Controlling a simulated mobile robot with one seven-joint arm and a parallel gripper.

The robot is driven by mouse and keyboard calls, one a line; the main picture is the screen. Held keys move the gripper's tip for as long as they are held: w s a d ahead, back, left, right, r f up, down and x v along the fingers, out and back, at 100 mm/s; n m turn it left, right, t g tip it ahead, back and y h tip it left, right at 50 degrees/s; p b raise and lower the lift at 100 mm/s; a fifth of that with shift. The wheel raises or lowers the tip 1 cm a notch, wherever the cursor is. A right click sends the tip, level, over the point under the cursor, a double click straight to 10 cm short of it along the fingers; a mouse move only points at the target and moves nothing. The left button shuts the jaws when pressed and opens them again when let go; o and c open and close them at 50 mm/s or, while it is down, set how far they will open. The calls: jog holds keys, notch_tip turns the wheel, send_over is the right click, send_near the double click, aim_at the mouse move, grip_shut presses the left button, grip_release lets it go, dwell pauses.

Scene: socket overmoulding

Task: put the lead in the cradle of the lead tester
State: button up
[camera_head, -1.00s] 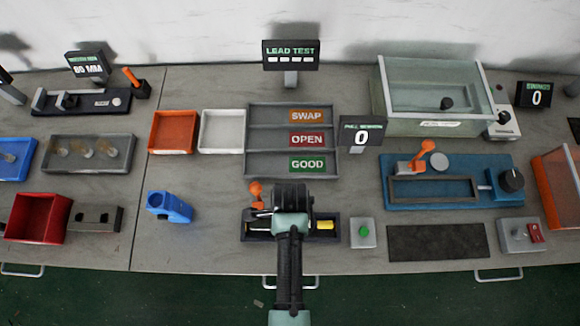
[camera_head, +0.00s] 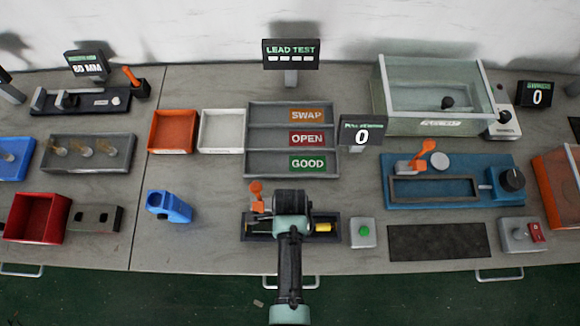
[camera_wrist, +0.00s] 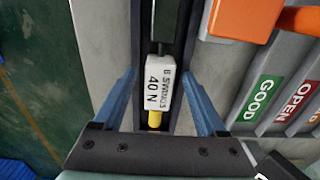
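The lead tester (camera_head: 253,238) is a dark tray at the front middle of the bench, with an orange lever (camera_head: 256,190) at its left end. In the wrist view a white block (camera_wrist: 158,88) marked "40 N", with a yellow end (camera_wrist: 154,119), lies in the tester's dark channel (camera_wrist: 190,30). My gripper (camera_wrist: 160,75) is over the tester, its blue fingers open and apart on either side of the channel, with nothing seen between them but the block below. I cannot make out a separate lead; my arm hides the tester's middle in the head view.
A grey sorting tray (camera_head: 262,140) marked SWAP, OPEN and GOOD stands behind the tester. A green button box (camera_head: 362,232) is close on its right, a blue holder (camera_head: 169,206) farther left. Bare bench lies between holder and tester.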

notch_tip(320, 180, up, 12)
jog(key=w+r+n+t, duration=0.5)
jog(key=w+r+t, duration=0.3)
jog(key=w+r, duration=1)
jog(key=w+r+n+t, duration=0.2)
jog(key=w+r+t, duration=0.1)
jog(key=r, duration=0.5)
jog(key=w+r+n+t, duration=0.2)
jog(key=r+t, duration=0.1)
jog(key=r, duration=0.5)
notch_tip(320, 180, up, 18)
jog(key=s+n+t, duration=0.1)
jog(key=n+t, duration=0.3)
jog(key=t, duration=0.1)
jog(key=s+r+n+t, duration=0.2)
jog(key=s+r+t, duration=0.2)
jog(key=r, duration=0.6)
jog(key=s+r+n+t, duration=0.3)
jog(key=s+r+t, duration=0.1)
jog(key=s+r, duration=0.4)
jog(key=shift+s+r, duration=0.25)
jog(key=shift+r, duration=0.6)
jog(key=shift+d, duration=0.1)
